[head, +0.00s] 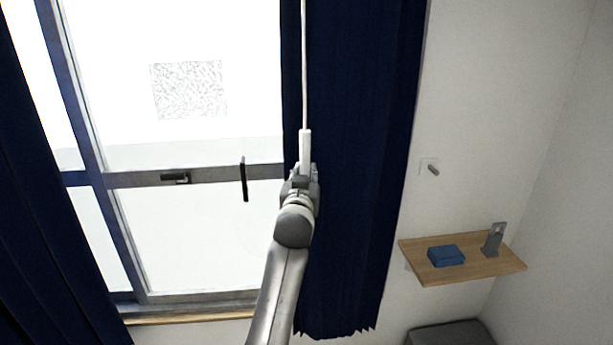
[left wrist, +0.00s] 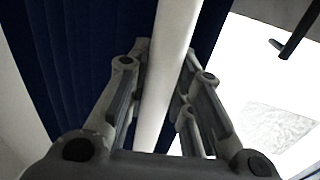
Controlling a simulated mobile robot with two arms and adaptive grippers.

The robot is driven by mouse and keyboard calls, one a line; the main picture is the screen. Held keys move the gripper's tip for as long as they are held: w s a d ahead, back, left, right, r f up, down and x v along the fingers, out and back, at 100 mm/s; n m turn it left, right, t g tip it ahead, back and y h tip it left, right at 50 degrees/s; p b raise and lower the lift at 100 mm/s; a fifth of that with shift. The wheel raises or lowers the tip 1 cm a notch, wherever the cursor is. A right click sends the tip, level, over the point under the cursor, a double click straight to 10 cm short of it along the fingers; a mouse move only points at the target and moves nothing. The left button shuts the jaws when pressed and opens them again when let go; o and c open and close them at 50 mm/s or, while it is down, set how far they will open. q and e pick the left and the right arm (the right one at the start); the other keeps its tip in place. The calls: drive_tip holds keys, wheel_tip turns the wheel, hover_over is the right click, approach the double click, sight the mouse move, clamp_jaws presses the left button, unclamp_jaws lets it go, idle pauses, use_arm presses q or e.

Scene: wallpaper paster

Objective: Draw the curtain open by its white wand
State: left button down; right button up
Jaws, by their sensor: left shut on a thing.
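The white wand (head: 305,146) hangs upright in front of the inner edge of the right dark blue curtain (head: 358,150). My left gripper (head: 303,172) is shut on the wand's thicker lower grip, whose top sticks out above the fingers. In the left wrist view the wand (left wrist: 168,75) runs between the two fingers (left wrist: 160,100), with the curtain (left wrist: 75,60) behind it. The curtain hangs in folds at the right side of the window. A second dark blue curtain (head: 45,230) hangs at the left. My right gripper is in neither view.
The window (head: 190,235) between the curtains is bright, with a dark handle (head: 244,180) and a latch (head: 174,179). A wooden shelf (head: 470,273) at right bears a blue folded thing (head: 446,256) and a grey object (head: 493,241). A wall hook (head: 432,169) is right of the curtain.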

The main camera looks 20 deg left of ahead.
use_arm(q)
drive_tip(key=c, duration=1.3)
unclamp_jaws()
drive_tip(key=shift+a, duration=0.15)
drive_tip(key=shift+o, duration=0.2)
drive_tip(key=v, duration=0.7)
drive_tip(key=shift+s, duration=0.3)
